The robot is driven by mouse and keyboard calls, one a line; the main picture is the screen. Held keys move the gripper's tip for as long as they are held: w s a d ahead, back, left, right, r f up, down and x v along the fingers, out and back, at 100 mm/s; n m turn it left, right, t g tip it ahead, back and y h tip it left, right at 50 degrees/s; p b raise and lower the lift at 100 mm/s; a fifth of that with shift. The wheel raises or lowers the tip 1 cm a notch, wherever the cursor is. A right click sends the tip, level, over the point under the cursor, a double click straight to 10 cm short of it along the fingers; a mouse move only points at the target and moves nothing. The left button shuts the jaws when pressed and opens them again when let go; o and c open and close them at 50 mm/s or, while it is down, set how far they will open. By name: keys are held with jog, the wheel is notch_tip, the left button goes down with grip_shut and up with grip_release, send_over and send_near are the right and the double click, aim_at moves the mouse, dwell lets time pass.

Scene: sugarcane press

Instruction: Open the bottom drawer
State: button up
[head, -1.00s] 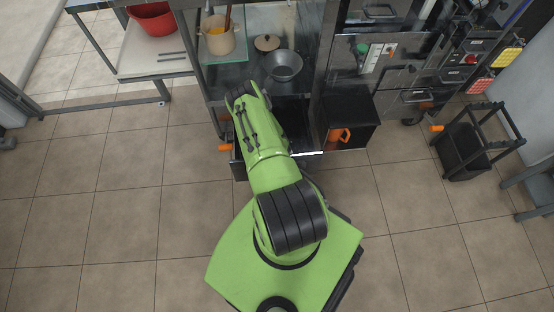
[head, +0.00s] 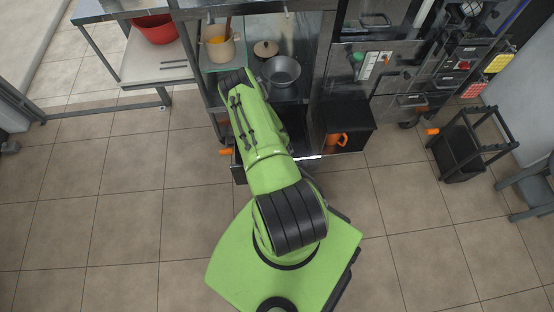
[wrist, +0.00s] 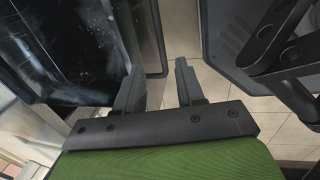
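The bottom drawer (head: 239,174) stands pulled out low at the front of the cabinet; its dark front corner shows left of my arm and a bright edge shows to the right. In the wrist view, a black tray-like interior with a raised rim (wrist: 157,42), apparently the drawer, fills the upper left. My gripper (wrist: 159,68) is open and empty, its two grey fingers apart near the rim's corner. I cannot tell whether a finger touches the rim. In the head view my arm hides the gripper and much of the drawer.
An orange handle (head: 226,152) sits at the cabinet's left. A dark box (head: 352,112) with an orange item (head: 337,139) stands right of the drawer. A black rack (head: 460,155) stands farther right. A metal bowl (head: 283,72) is on a shelf above. Tiled floor (head: 110,210) is clear at left.

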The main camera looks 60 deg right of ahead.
notch_tip(320, 180, up, 7)
jog(key=s+a+p, duration=0.1)
jog(key=p, duration=0.1)
jog(key=shift+r, duration=0.2)
